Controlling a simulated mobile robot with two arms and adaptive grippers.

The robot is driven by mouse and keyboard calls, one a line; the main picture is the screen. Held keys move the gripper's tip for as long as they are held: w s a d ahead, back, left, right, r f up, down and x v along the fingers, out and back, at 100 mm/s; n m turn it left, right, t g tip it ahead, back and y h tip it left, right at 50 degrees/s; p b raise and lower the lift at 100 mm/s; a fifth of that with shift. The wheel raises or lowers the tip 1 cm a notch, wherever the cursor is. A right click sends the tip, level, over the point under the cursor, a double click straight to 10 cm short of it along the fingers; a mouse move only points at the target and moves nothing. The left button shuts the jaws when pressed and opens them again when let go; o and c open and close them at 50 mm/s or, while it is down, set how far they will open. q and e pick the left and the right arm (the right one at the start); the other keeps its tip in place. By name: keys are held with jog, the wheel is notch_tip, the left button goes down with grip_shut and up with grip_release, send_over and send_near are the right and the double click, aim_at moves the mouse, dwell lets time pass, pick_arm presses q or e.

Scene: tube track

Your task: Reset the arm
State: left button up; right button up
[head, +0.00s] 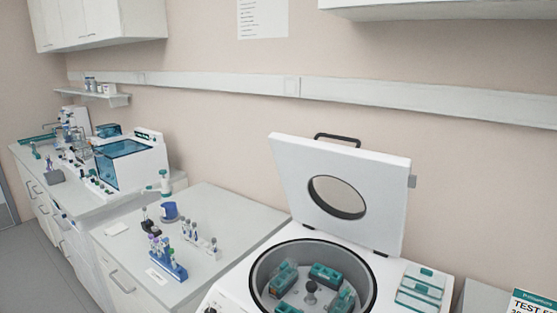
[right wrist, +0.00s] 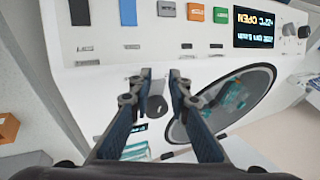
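I cannot tell how far the fingers are from the panel. In the head view the centrifuge (head: 233,293) stands with its lid (head: 382,180) raised, and green tube holders (head: 327,274) sit in its round bowl. Neither arm shows in the head view, and my left gripper is out of sight.
A counter (head: 232,205) left of the centrifuge holds a blue tube rack (head: 170,263) and a row of tubes. A white device with a blue window (head: 122,158) stands further left. Green-and-white boxes (head: 420,290) lie right of the bowl. A wall cabinet (head: 430,8) hangs above.

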jog(key=s+a+f+n+g+h, duration=0.2)
jog(key=s+n, duration=0.7)
jog(key=s, duration=1.4)
notch_tip(320, 180, down, 34)
jog(key=s+g+b, duration=0.1)
jog(key=s+b, duration=0.1)
jog(key=b, duration=0.4)
jog(key=s+d+f+b, duration=0.1)
jog(key=s+f+b, duration=0.1)
jog(key=s+f, duration=0.6)
jog(key=s+d+f+g+b, duration=0.1)
jog(key=s+d+f+b, duration=0.1)
jog(key=s+f, duration=0.7)
notch_tip(320, 180, down, 4)
jog(key=shift+r+b, duration=0.2)
jog(key=shift+b, duration=0.5)
jog(key=shift+o, duration=0.3)
